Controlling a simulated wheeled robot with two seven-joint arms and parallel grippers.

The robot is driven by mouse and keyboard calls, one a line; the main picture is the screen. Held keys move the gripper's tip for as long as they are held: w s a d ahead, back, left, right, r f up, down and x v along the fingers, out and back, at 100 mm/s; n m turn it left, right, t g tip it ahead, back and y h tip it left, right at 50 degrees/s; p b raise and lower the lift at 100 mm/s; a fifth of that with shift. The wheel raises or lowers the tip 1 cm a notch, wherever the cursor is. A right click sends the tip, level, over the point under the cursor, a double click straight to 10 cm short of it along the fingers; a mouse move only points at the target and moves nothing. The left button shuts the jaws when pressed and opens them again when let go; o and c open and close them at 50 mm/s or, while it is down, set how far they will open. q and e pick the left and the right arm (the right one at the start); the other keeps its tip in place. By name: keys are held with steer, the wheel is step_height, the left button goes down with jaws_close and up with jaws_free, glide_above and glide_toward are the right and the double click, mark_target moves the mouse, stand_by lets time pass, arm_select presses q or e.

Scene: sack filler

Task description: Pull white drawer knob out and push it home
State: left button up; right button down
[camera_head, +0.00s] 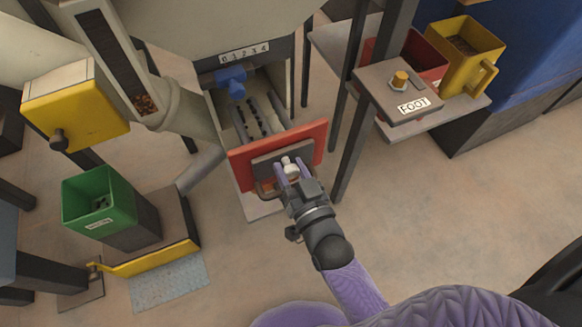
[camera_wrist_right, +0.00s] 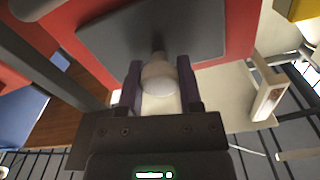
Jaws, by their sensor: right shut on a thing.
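The white drawer knob (camera_head: 291,168) sits on the front of a red-faced drawer (camera_head: 243,165), in the middle of a grey plate. My right gripper (camera_head: 290,172) is shut on the knob, one purple finger on each side. In the right wrist view the knob (camera_wrist_right: 158,75) shows between the fingers of my right gripper (camera_wrist_right: 160,95), with the grey plate (camera_wrist_right: 120,35) behind it. The drawer stands out from the machine, and its open top shows dark pieces inside. My left gripper is not in view.
A green bin (camera_head: 98,205) stands on a scale with a yellow edge at the left. A yellow box (camera_head: 75,105) hangs at the upper left. A grey FOOT box (camera_head: 398,92), a red bin and a yellow jug (camera_head: 465,55) are at the right. Floor right of my arm is clear.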

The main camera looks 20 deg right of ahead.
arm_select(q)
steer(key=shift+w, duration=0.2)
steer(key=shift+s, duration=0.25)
arm_select(e)
steer(key=shift+s, duration=0.1)
steer(key=s+p, duration=0.3)
steer(key=s, duration=0.4)
steer(key=shift+s+d, duration=0.15)
steer(key=shift+s, duration=0.15)
steer(key=shift+c, duration=1.3)
jaws_free()
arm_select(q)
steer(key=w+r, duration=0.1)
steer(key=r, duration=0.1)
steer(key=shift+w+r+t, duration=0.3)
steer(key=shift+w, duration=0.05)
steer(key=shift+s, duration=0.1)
